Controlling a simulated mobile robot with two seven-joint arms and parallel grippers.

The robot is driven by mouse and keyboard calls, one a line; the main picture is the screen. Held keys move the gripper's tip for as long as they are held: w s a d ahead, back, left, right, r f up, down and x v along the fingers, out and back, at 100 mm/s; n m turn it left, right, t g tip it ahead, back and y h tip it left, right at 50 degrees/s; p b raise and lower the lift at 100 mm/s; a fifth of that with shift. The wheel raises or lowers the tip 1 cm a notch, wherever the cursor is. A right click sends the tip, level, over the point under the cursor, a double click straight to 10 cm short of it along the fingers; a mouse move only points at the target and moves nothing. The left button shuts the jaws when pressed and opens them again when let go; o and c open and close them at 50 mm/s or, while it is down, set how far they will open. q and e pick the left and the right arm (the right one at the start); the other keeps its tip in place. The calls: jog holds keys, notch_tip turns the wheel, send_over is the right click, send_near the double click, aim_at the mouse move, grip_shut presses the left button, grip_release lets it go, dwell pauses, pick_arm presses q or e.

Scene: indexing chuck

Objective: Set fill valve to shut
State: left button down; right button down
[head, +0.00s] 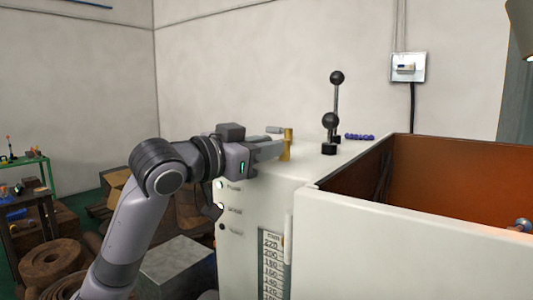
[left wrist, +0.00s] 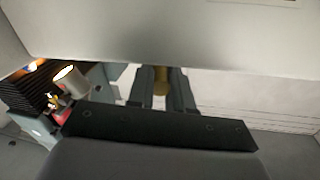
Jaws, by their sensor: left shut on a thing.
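A brass upright piece (head: 287,143), which looks like the fill valve, stands near the front left edge of the white machine top. A short grey bar (head: 275,129) shows beside its upper end; whether it is the valve's handle is unclear. My left gripper (head: 280,150) reaches in from the left and is shut on the brass piece. In the left wrist view the brass piece (left wrist: 161,80) shows between the two fingers (left wrist: 161,90). The fingers hide part of it, and no position marking can be read. My right gripper is out of view.
Black ball-topped levers (head: 331,120) rise from the machine top behind the valve. An open tank with orange-brown inner walls (head: 455,180) is at the right. A numbered scale (head: 272,262) and indicator lights are on the front face. A wall switch (head: 406,68) hangs behind.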

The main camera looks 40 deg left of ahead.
pick_arm(q)
jog(key=shift+a+f+m+h, duration=0.15)
jog(key=shift+a+m+h, duration=0.15)
jog(key=shift+m+h, duration=0.3)
jog(key=shift+w+a+m+h+b, duration=0.1)
jog(key=shift+a+m+h+b, duration=0.15)
jog(key=shift+h, duration=0.35)
jog(key=shift+a+m+h+b, duration=0.1)
jog(key=shift+m+h+b, duration=0.25)
jog(key=shift+h, duration=0.25)
jog(key=m+h, duration=0.1)
jog(key=a+m+g+h, duration=0.1)
jog(key=h, duration=0.1)
jog(key=shift+w, duration=0.15)
jog(key=shift+w+a+m+g+h, duration=0.1)
jog(key=shift+a+m+g+h, duration=0.1)
jog(key=shift+m+g+h, duration=0.55)
jog(key=shift+w+a+m+g+h, duration=0.15)
jog(key=shift+m+g+h, duration=0.25)
jog(key=shift+h, duration=0.55)
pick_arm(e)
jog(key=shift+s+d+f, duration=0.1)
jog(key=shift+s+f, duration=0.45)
pick_arm(q)
jog(key=c, duration=1)
grip_release()
jog(key=shift+c, duration=0.2)
